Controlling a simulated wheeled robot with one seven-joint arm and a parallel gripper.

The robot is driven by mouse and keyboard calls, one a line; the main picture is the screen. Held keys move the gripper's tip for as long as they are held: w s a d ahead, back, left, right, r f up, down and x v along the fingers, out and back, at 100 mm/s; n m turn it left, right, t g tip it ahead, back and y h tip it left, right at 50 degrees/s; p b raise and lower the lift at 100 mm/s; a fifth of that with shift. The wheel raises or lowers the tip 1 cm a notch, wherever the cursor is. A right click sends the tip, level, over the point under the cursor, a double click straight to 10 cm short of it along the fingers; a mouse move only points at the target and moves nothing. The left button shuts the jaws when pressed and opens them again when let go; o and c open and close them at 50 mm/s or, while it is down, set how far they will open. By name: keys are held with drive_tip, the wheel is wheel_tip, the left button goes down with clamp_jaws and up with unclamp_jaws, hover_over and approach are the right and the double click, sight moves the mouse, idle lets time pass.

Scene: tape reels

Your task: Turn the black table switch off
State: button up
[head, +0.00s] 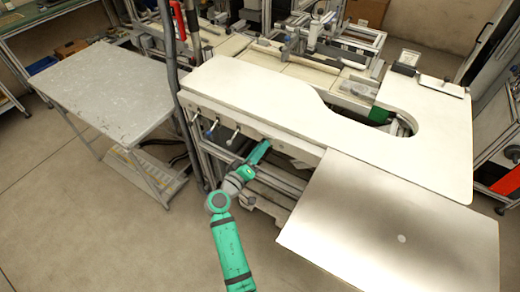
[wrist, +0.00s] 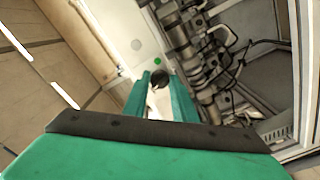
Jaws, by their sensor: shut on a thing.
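My green gripper (head: 264,146) reaches up to the front edge of the white worktable (head: 260,88) in the head view. In the wrist view my gripper (wrist: 161,88) has its two green fingers on either side of a small dark, rounded switch (wrist: 160,76). It is shut on this switch, which sits on a pale panel (wrist: 130,38). The switch's exact position is hard to read. In the head view my gripper and the table edge hide the switch.
Several small levers (head: 212,128) stick out along the table's front, left of my gripper. A grey side table (head: 110,85) stands at the left. A pale board (head: 400,225) extends at the right. In the wrist view, pipes and cables (wrist: 190,45) lie close to the right finger.

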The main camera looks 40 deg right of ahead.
drive_tip(key=shift+n, duration=1.6)
drive_tip(key=o, duration=1)
drive_tip(key=shift+o, duration=0.2)
drive_tip(key=shift+a, duration=0.1)
drive_tip(key=v, duration=1)
drive_tip(key=shift+s+a, duration=0.2)
drive_tip(key=shift+a, duration=0.1)
